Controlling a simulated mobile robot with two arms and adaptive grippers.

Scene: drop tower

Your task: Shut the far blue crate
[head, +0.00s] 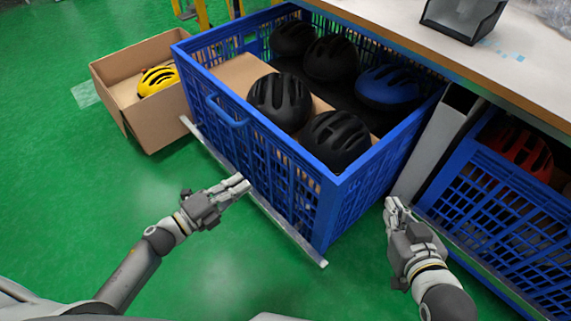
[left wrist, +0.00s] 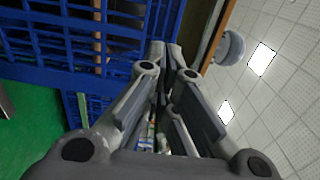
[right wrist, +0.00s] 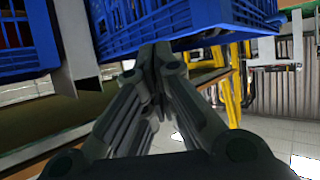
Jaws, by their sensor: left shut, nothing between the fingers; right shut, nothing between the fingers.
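The far blue crate (head: 223,118) is pulled out from under the table like a drawer and holds several black helmets and a blue helmet (head: 388,86). It has a handle (head: 227,111) on its front wall. My left gripper (head: 243,184) is shut and empty, close in front of the crate's front wall; contact cannot be told. The crate wall (left wrist: 110,45) fills the upper left of the left wrist view. My right gripper (head: 392,206) is shut and empty, beside the crate's near right corner. A blue crate (right wrist: 165,22) shows above its fingers in the right wrist view.
A second blue crate (head: 497,213) with a red helmet (head: 521,150) sits under the table (head: 515,62) at right. A cardboard box (head: 158,120) with a yellow helmet (head: 157,79) stands left of the far crate. A metal rail (head: 283,232) runs along the far crate's front bottom. Green floor at left is clear.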

